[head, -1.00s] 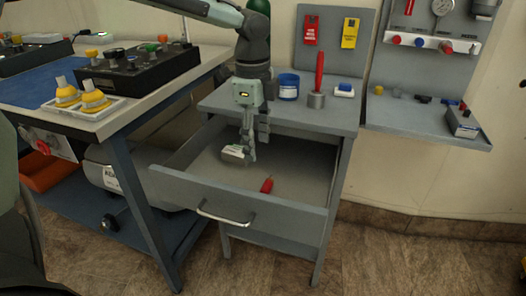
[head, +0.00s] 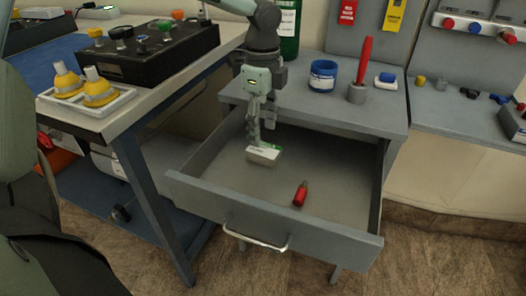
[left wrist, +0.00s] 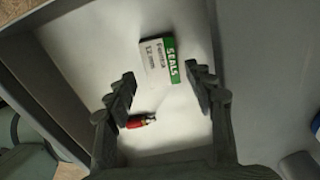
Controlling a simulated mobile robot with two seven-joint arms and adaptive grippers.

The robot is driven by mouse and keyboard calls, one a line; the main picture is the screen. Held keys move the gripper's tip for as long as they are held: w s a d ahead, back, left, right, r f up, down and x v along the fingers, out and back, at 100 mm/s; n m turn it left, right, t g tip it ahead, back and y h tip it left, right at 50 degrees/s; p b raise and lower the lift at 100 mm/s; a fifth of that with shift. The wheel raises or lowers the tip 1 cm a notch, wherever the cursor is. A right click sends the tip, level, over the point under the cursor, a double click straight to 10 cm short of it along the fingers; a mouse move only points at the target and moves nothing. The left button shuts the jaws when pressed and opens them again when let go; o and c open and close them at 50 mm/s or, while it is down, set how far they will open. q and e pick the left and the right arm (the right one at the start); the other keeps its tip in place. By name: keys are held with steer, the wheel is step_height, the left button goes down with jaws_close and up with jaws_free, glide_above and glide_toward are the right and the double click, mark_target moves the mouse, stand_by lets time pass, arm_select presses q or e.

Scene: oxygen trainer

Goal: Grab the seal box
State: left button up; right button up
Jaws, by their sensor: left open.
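The seal box (head: 263,154) is a small white and green box lying in the open drawer (head: 236,204). In the left wrist view the seal box (left wrist: 160,62) shows the word SEALS on its green end and lies ahead of the fingertips, partly between their lines. My left gripper (head: 262,132) points down into the drawer just above and behind the box. In the left wrist view my left gripper (left wrist: 162,88) is open with nothing between its fingers. In the head view its fingers partly overlap the box's far edge, and I cannot tell whether they touch it.
A red object (head: 300,194) lies in the drawer, right of the box. The drawer walls surround the gripper. A blue tub (head: 322,76) and a red-handled tool (head: 361,68) stand on the cabinet top. A workbench with a black control panel (head: 150,50) is at left.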

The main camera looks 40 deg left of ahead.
mark_target(263, 148)
arm_select(q)
step_height(263, 148, down, 5)
steer(key=shift+f, duration=0.1)
steer(key=shift+c, duration=0.5)
steer(key=c, duration=0.8)
